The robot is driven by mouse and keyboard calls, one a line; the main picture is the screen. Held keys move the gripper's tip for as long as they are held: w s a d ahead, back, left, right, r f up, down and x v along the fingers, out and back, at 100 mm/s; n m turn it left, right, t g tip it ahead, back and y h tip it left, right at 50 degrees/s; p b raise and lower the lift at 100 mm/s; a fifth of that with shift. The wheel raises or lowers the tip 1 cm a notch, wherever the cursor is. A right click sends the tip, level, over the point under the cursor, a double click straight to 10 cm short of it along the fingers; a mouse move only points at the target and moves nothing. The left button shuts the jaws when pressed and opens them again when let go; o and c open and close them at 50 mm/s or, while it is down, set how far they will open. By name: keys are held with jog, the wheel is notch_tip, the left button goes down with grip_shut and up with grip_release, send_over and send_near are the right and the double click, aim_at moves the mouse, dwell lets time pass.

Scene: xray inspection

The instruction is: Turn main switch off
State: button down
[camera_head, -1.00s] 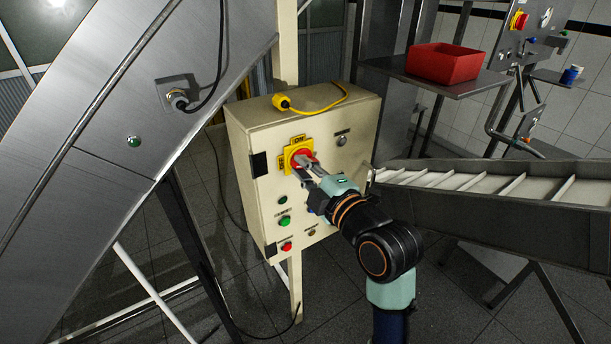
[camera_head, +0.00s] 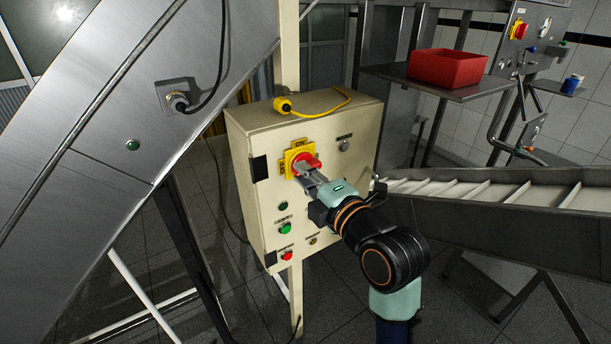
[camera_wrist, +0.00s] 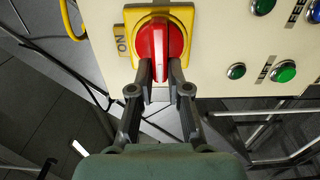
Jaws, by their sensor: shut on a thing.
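The main switch is a red rotary knob (camera_head: 305,164) on a yellow plate (camera_head: 299,148) at the upper front of a cream control box. The plate has an ON label at its top and another label at its left side. The knob's bar lies roughly sideways, across the ON direction. In the wrist view the red knob (camera_wrist: 152,42) stands upright in the picture, with ON at its left. My gripper (camera_wrist: 160,72) has a finger on each side of the knob's near end and is shut on it. In the head view my gripper (camera_head: 310,179) partly covers the knob's lower side.
The cream control box (camera_head: 330,205) carries green buttons (camera_head: 285,228) and a red button (camera_head: 287,255) below the switch. A yellow plug and cable (camera_head: 310,110) lies on top. A conveyor (camera_head: 470,210) stands close at right, a metal machine (camera_head: 90,120) at left.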

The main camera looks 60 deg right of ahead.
jog(key=c, duration=1.1)
grip_release()
jog(key=v, duration=1.2)
jog(key=shift+f, duration=0.1)
